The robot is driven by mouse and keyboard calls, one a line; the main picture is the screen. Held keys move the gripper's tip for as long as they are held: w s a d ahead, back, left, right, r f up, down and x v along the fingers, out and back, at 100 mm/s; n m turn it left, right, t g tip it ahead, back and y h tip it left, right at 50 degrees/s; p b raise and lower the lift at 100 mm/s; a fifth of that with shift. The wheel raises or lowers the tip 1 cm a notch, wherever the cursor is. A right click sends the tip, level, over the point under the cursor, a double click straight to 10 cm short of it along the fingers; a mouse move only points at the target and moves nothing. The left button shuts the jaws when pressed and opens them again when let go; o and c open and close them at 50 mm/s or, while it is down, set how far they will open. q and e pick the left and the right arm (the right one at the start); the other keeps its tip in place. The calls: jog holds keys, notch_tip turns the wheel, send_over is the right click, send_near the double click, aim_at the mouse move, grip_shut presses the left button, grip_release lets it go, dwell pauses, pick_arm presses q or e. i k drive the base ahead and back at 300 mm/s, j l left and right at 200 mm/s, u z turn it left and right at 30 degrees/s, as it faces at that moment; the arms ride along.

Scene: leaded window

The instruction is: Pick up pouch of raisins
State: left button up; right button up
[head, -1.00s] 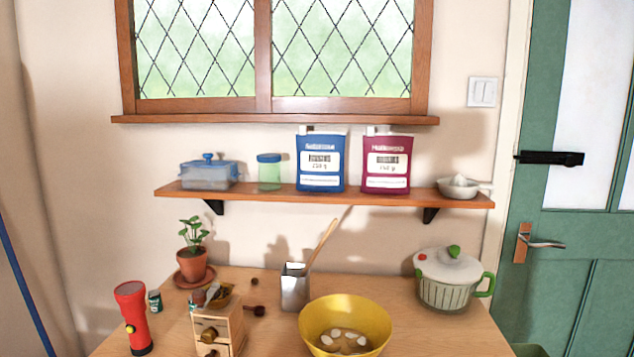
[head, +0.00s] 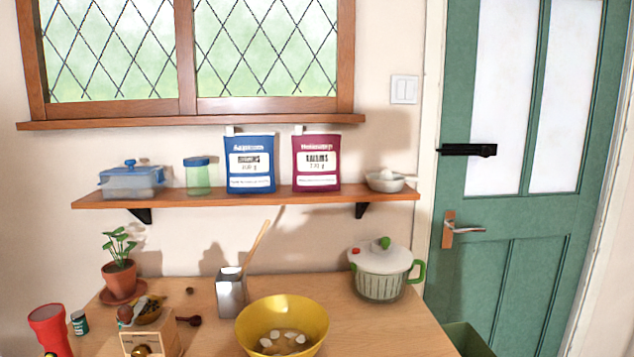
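Neither of my grippers shows in the head view.
On the shelf are a blue-lidded box (head: 131,180), a green jar (head: 198,176) and a white citrus squeezer (head: 388,181). Below, the table holds a yellow bowl (head: 300,312), a utensil holder (head: 230,293), a lidded pot (head: 381,274) and a plant (head: 119,275). A green door (head: 480,230) is right.

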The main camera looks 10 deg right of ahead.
aim_at(316, 155)
jog(key=i+l+z, duration=0.15)
jog(key=z, duration=0.3)
jog(key=i+z, duration=0.15)
jog(key=z, duration=0.3)
jog(key=i+l+z, duration=0.1)
jog(key=z, duration=0.3)
jog(key=i+j, duration=0.05)
jog(key=i, duration=0.05)
